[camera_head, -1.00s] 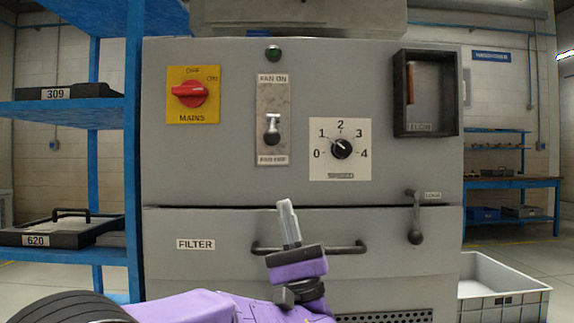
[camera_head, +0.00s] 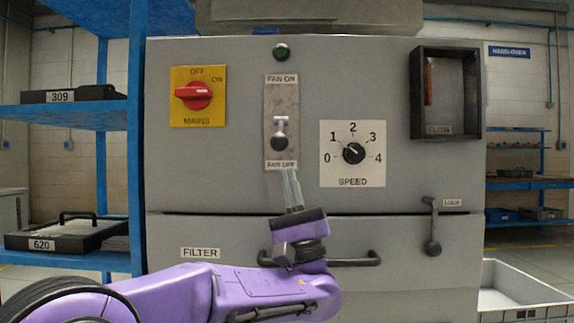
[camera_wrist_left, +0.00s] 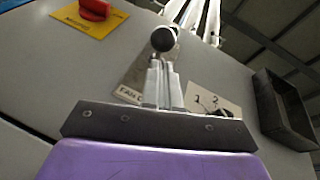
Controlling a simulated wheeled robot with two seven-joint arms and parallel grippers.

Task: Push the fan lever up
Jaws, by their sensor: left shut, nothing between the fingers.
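The fan lever (camera_head: 280,137) is a short metal lever with a dark round knob on a grey plate, between the FAN ON label above and the FAN OFF label below. Its knob hangs low, near the FAN OFF end. My left gripper (camera_head: 291,188) is shut and empty, its fingers pointing up just below the plate. In the left wrist view the fingertips (camera_wrist_left: 163,68) appear just below the lever knob (camera_wrist_left: 163,39); I cannot tell whether they touch it. My right gripper is not in view.
A red mains switch (camera_head: 194,96) sits left of the lever and a speed dial (camera_head: 353,153) right of it. The filter drawer handle (camera_head: 345,260) is behind my left wrist. A dark-framed flow box (camera_head: 445,93) juts out at upper right. A blue shelf (camera_head: 70,117) stands at left.

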